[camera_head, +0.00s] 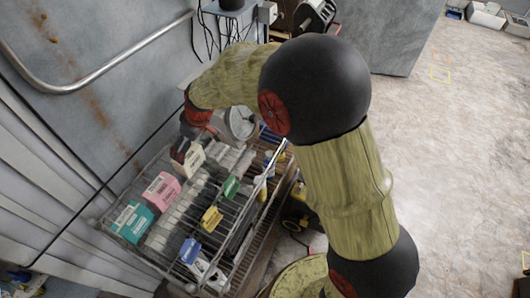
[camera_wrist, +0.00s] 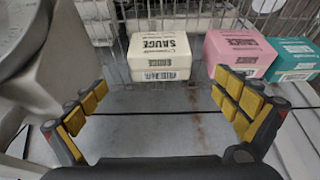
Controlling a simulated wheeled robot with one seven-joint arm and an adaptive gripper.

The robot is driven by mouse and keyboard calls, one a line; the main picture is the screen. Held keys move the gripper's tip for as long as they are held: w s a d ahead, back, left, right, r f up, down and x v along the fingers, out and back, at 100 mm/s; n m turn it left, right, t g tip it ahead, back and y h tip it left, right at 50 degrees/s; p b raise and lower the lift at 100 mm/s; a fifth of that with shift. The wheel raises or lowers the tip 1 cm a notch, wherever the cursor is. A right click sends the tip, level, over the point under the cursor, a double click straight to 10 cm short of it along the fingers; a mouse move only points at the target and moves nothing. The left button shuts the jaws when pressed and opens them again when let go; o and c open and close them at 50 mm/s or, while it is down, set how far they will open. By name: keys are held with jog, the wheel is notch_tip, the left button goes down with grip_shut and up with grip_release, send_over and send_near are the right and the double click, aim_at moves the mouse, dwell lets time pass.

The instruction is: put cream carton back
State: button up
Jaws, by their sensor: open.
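The cream carton (camera_head: 194,160), with dark lettering, stands on the wire rack (camera_head: 180,262) at the end of a row. In the wrist view the cream carton (camera_wrist: 160,57) reads SAUCE and lies ahead, between the lines of my two fingers. My gripper (camera_wrist: 160,108) is open, its yellow-padded fingers spread wide with nothing between them. The carton sits beyond the fingertips, apart from them. In the head view my gripper (camera_head: 190,130) is just behind the carton, partly hidden by my arm.
A pink carton (camera_head: 161,190) and a teal carton (camera_head: 132,221) stand along the same row; the pink carton (camera_wrist: 238,50) is close beside the cream one. Green (camera_head: 231,186), yellow (camera_head: 211,218) and blue (camera_head: 189,250) items are at the rack's other side. A wall with a metal rail (camera_head: 110,70) borders the rack.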

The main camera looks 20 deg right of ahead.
jog(key=s+d+r+m+t+h, duration=0.1)
jog(key=s+d+r+m, duration=0.3)
jog(key=s+d+r, duration=1.05)
jog(key=s+d+r+m+h, duration=0.1)
jog(key=s+d+r+m, duration=0.1)
jog(key=s+d, duration=0.4)
jog(key=s+d+r+m+t+h, duration=0.1)
jog(key=s+d+r+m, duration=0.1)
jog(key=s+d, duration=0.4)
jog(key=s+m, duration=0.1)
jog(key=s, duration=0.3)
jog(key=shift+d+m+t, duration=0.25)
jog(key=shift+m+t, duration=0.05)
notch_tip(320, 180, down, 8)
jog(key=b, duration=0.7)
jog(key=shift+r+b, duration=0.25)
jog(key=shift+b, duration=0.1)
jog(key=shift+f, duration=0.1)
